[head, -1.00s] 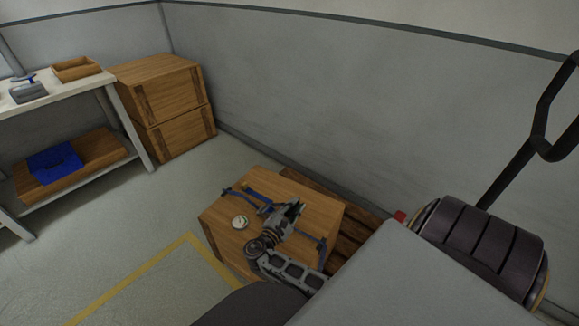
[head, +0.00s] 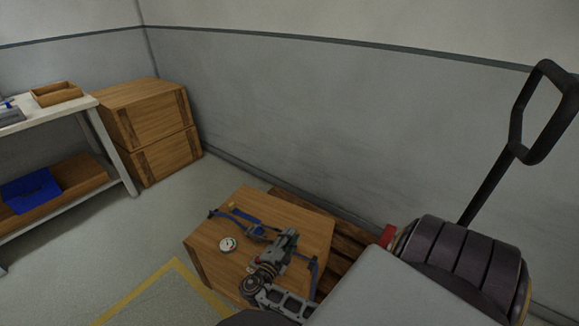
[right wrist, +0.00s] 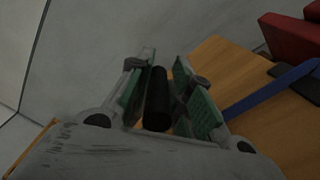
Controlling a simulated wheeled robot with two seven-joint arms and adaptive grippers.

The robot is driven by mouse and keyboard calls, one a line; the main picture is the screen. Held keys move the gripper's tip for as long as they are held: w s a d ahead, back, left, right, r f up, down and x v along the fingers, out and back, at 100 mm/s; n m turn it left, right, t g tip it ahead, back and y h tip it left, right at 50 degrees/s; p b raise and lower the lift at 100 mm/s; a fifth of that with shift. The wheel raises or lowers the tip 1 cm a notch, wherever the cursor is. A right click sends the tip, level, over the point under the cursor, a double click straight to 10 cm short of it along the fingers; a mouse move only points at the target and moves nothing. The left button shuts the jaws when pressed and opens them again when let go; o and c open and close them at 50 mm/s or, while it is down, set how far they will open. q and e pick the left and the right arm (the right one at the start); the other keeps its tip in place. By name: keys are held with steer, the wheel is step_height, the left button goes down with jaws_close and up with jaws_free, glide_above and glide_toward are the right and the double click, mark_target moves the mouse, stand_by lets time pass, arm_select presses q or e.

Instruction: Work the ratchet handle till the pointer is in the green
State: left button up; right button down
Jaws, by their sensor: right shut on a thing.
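A wooden crate (head: 213,264) stands on a pallet, with a blue strap (head: 312,280) across its top. A small round white gauge (head: 227,245) lies on the crate's top; its pointer is too small to read. My right gripper (head: 290,238) is over the crate top, right of the gauge, and hides much of the ratchet. In the right wrist view, a black bar, the ratchet handle (right wrist: 157,98), is between the green-padded fingers of my right gripper (right wrist: 165,85), which is shut on it. My left gripper is not in view.
A wooden pallet (head: 345,243) is under and behind the crate, near the grey wall. A black loop handle (head: 515,140) rises at the right, with a red part (head: 388,236) below. Stacked boxes (head: 150,115) and a workbench (head: 110,140) stand at the left. Floor between is clear.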

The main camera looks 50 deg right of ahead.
steer(key=shift+s+f, duration=0.15)
steer(key=shift+f, duration=0.2)
steer(key=c, duration=1.4)
jaws_free()
steer(key=shift+o, duration=0.2)
steer(key=shift+r, duration=5.15)
